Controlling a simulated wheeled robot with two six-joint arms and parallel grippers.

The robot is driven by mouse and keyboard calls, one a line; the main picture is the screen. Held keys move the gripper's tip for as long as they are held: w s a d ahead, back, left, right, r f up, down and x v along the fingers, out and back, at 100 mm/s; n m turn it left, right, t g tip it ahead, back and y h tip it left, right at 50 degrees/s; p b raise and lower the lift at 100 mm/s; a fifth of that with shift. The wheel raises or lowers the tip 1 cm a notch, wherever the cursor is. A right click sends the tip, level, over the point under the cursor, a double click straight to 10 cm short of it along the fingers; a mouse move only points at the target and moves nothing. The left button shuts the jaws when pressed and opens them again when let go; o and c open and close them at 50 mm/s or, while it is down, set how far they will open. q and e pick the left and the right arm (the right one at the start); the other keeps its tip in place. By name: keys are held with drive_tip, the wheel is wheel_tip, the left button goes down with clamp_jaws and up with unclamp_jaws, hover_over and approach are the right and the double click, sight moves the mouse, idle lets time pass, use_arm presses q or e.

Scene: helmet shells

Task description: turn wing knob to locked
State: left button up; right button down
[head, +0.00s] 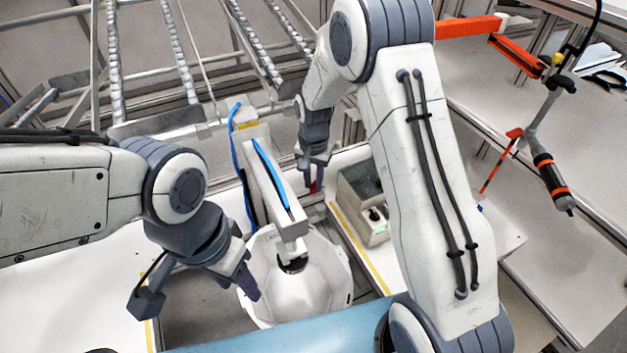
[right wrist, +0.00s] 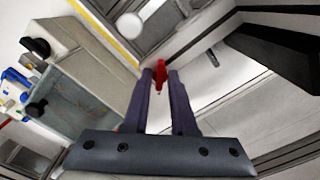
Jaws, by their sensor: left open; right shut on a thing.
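The red wing knob (right wrist: 160,76) sits between the fingertips of my right gripper (right wrist: 161,80) in the right wrist view. The two dark fingers are shut on it, and they cover part of its sides. In the head view my right gripper (head: 314,180) points down behind the white fixture arm, with a bit of the red knob (head: 314,187) showing at its tips. I cannot read the knob's lock marking. My left gripper (head: 241,283) is open and empty, beside the left rim of the white helmet shell (head: 310,297).
A grey control box (head: 366,195) with black knobs stands right of my right gripper. A white fixture arm (head: 270,180) with a blue hose reaches over the shell. A hanging screwdriver (head: 552,182) is at the far right. Rails fill the back.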

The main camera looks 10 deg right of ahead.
sight(314, 184)
drive_tip(key=shift+w, duration=0.1)
idle(0.3)
drive_tip(key=c, duration=0.7)
unclamp_jaws()
drive_tip(key=shift+r, duration=0.1)
drive_tip(key=shift+r+b, duration=0.95)
drive_tip(key=shift+r, duration=4.25)
